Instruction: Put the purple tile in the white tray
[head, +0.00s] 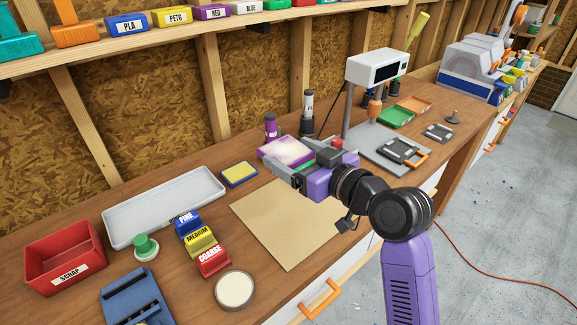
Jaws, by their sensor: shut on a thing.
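The purple tile (284,151), with a pale, whitish-pink top face and purple edges, is at the back of the counter, right of centre. My gripper (290,154) is shut on it, with a grey finger on either side. Whether the tile touches the counter or is lifted, I cannot tell. Part of its near side is hidden by my gripper. The white tray (150,203), long, shallow and empty, lies on the counter to the left, well apart from my gripper.
A yellow-topped sponge (239,174) lies between tray and gripper. A brown sheet (272,225) lies in front. Blue, yellow (199,241) and red labelled blocks and a green-knobbed piece (145,247) stand near the tray. A red scrap bin (64,258) is far left. Two bottles (307,107) stand behind my gripper.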

